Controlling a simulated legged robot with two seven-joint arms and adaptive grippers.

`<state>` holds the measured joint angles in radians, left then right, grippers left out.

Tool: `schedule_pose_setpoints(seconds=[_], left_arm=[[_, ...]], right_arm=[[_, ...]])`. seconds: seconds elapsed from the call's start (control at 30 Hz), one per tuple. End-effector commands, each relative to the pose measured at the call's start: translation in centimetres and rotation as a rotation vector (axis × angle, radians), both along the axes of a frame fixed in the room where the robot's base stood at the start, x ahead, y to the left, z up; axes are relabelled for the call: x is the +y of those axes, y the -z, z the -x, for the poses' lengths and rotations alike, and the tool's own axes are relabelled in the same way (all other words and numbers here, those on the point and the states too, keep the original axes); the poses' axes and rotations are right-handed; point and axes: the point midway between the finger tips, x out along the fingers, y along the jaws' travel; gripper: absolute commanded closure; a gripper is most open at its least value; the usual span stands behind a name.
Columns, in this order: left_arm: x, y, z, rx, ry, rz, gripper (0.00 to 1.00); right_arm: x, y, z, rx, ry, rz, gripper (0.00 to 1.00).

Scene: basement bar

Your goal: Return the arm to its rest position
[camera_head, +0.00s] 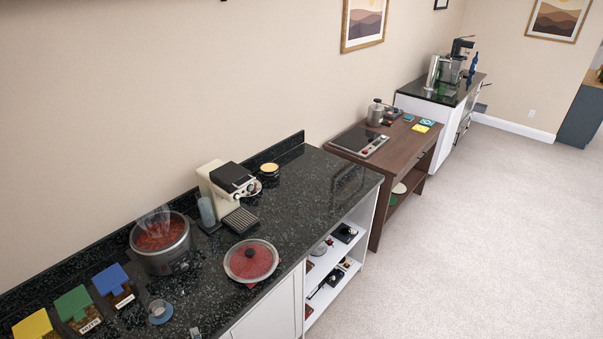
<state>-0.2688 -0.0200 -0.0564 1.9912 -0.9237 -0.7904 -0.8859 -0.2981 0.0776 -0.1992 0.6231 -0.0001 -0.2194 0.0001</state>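Neither of my arms nor grippers shows in the head view. Where they are and whether they hold anything cannot be seen. The nearest surface in view is a black speckled counter (315,186) running along the wall, with a white cabinet (268,312) below it.
On the counter stand a steaming pot of red food (165,255), a lidded red pan (251,261), a cream coffee machine (226,184) and colored-lid boxes (75,303). A brown table (408,148) stands beyond. The carpet floor (480,240) at right is clear.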

Motion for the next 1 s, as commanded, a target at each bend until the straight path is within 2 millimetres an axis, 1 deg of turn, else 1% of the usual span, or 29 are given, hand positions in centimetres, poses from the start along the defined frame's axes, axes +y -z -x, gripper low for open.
schedule_pose_setpoints(seconds=[0.1, 0.23, 0.47, 0.6, 0.7, 0.8, 0.87, 0.97, 1.0], left_arm=[[-0.3, 0.7, 1.9, -0.006, -0.068, 0.155, 0.4], [-1.0, 1.7, 4.4, -0.002, -0.162, 0.364, 0.4], [-3.1, 3.5, 9.5, 0.044, -0.345, 0.733, 0.4], [-4.8, 4.2, 12.8, 0.102, -0.46, 0.936, 0.4], [-6.2, 4.4, 15.2, 0.155, -0.541, 1.062, 0.4], [-7.6, 4.4, 17.6, 0.215, -0.62, 1.167, 0.4], [-8.6, 4.2, 19.0, 0.253, -0.665, 1.221, 0.4], [-10.3, 3.7, 21.4, 0.32, -0.738, 1.297, 0.4], [-10.4, 5.0, 21.1, 0.324, -0.746, 1.295, 0.4]], right_arm=[[1.0, 0.0, 0.0, -0.001, 0.0, -0.011, 1.0], [1.0, 0.0, 0.0, -0.001, -0.001, -0.011, 1.0], [-0.3, 0.0, 0.1, 0.002, -0.003, 0.003, 1.0], [-1.1, 0.0, 0.3, 0.006, -0.002, 0.013, 1.0], [-1.5, 0.0, 0.4, 0.006, -0.002, 0.018, 1.0], [-1.4, 0.0, 0.4, 0.007, -0.002, 0.017, 1.0], [-1.3, 0.0, 0.4, 0.007, -0.002, 0.015, 1.0], [-0.5, 0.0, 0.4, 0.007, 0.001, 0.006, 1.0], [-0.1, 0.2, 0.4, 0.006, 0.001, 0.001, 1.0]])
